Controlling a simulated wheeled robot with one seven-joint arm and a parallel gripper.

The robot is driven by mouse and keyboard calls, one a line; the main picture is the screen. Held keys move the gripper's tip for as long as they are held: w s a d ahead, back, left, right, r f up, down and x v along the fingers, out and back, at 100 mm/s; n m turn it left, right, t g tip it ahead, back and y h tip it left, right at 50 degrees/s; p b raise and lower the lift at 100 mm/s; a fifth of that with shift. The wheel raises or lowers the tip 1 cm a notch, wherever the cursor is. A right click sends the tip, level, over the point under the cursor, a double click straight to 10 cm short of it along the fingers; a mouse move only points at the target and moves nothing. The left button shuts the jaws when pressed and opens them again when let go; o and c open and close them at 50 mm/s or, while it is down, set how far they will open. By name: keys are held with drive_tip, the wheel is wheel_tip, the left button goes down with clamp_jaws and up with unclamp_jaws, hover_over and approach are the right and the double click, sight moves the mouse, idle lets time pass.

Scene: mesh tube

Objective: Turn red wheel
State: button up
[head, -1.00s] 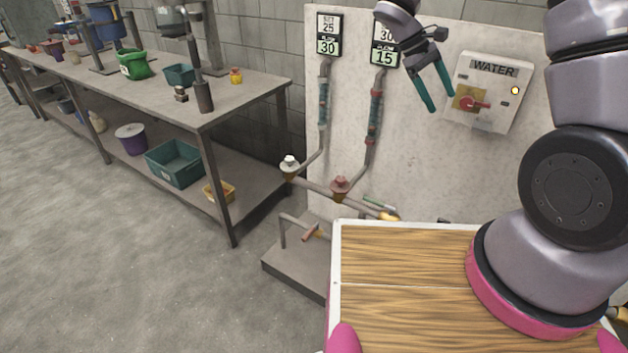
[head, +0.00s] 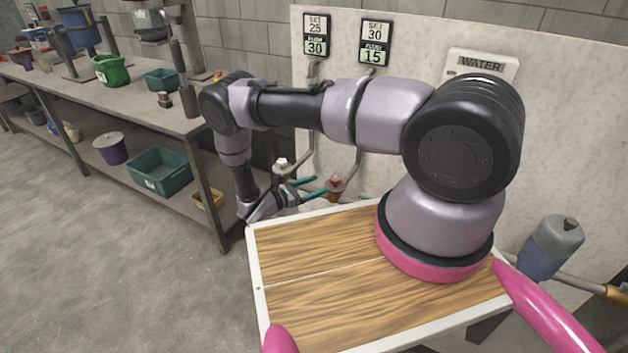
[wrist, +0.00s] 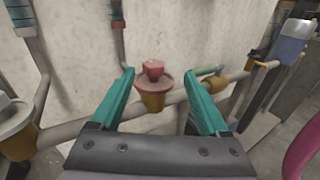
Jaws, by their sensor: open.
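The red wheel (wrist: 154,79) sits on a brass valve body on the pipe. In the wrist view it lies between and just beyond the tips of my gripper (wrist: 165,75), whose teal fingers are spread wide with nothing held. In the head view the red wheel (head: 335,184) shows just right of the teal fingers of my gripper (head: 318,187), low in front of the wall panel. I cannot tell whether a finger touches the wheel. The white wheel (head: 281,164) is to its left, partly close behind my arm; it also shows in the wrist view (wrist: 12,118).
Two displays hang on the panel: the left reads set 25, flow 30 (head: 316,35); the right reads set 30, flow 15 (head: 375,42). The WATER box (head: 482,64) is partly hidden by my arm. A workbench (head: 110,95) with bins stands at left.

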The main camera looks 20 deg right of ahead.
sight(332, 182)
drive_tip(key=shift+n+t, duration=0.7)
drive_tip(key=shift+t, duration=0.1)
drive_tip(key=w+d, duration=0.1)
drive_tip(key=d, duration=0.2)
drive_tip(key=w+d+f, duration=0.1)
drive_tip(key=d, duration=0.1)
drive_tip(key=w+d+f, duration=0.1)
drive_tip(key=d, duration=0.2)
drive_tip(key=shift+w+d+f, duration=0.1)
drive_tip(key=shift+w+d, duration=0.2)
drive_tip(key=shift+w, duration=0.05)
drive_tip(key=shift+c, duration=0.3)
clamp_jaws()
drive_tip(key=shift+n+t+y, duration=0.3)
drive_tip(key=shift+t, duration=0.2)
